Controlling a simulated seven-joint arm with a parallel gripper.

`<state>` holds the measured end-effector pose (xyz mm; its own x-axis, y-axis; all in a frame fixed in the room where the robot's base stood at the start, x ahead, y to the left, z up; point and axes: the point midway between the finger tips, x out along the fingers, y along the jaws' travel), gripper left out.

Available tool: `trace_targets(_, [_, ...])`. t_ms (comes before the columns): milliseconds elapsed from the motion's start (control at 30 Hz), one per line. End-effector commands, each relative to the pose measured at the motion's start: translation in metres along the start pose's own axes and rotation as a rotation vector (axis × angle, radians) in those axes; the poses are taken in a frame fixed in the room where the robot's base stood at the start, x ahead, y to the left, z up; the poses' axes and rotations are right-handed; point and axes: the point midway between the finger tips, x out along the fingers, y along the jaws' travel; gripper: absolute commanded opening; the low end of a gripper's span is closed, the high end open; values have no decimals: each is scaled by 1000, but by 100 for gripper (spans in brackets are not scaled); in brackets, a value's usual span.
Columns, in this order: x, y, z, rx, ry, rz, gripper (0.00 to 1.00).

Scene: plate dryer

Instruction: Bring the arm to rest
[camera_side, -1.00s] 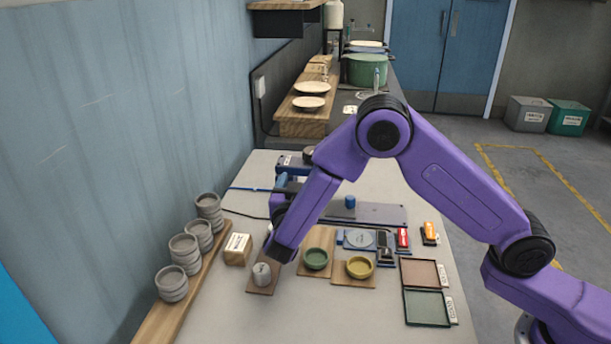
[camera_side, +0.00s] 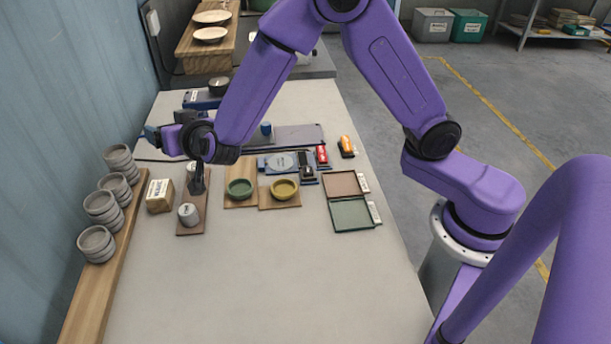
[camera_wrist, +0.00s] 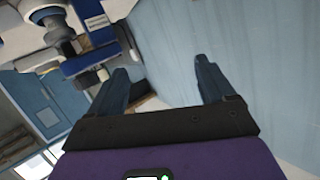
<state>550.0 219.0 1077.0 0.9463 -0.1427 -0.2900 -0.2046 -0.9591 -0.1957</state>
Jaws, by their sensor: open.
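My gripper (camera_side: 150,135) is at the left end of my purple arm in the side view, above the back left of the table. It points toward the blue wall and looks small and partly hidden there. In the wrist view my gripper (camera_wrist: 164,82) shows two dark blue-grey fingers spread wide apart, with nothing between them. A dark upright part (camera_side: 197,182) shows below my wrist, over a brown board; I cannot tell what it belongs to.
A grey weight (camera_side: 188,214) stands on the brown board. Green (camera_side: 239,189) and yellow (camera_side: 284,189) dishes stand right of it. Stacked grey cups (camera_side: 100,209) line a wooden shelf at left. A blue-and-white device (camera_wrist: 90,35) is close in the wrist view. The table's front (camera_side: 250,290) is clear.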

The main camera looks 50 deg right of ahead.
Motion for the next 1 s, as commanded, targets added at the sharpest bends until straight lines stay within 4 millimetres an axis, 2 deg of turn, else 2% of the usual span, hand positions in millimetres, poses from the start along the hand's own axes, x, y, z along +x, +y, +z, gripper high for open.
trace_targets(100, [-31, -26, 5, -20, -149, -220, 82])
trace_targets(233, [-77, -42, 16, -85, -319, -432, 82])
trace_targets(367, [-133, -40, 31, -193, -492, -610, 82])
trace_targets(467, [-177, -24, 43, -300, -621, -719, 82])
trace_targets(567, [-220, 3, 54, -429, -745, -798, 82])
trace_targets(667, [-258, 41, 63, -577, -861, -847, 82])
trace_targets(800, [-301, 108, 70, -803, -1002, -858, 82])
trace_targets(900, [-321, 156, 70, -960, -1077, -827, 82])
trace_targets(1000, [-332, 196, 67, -1084, -1127, -780, 82])
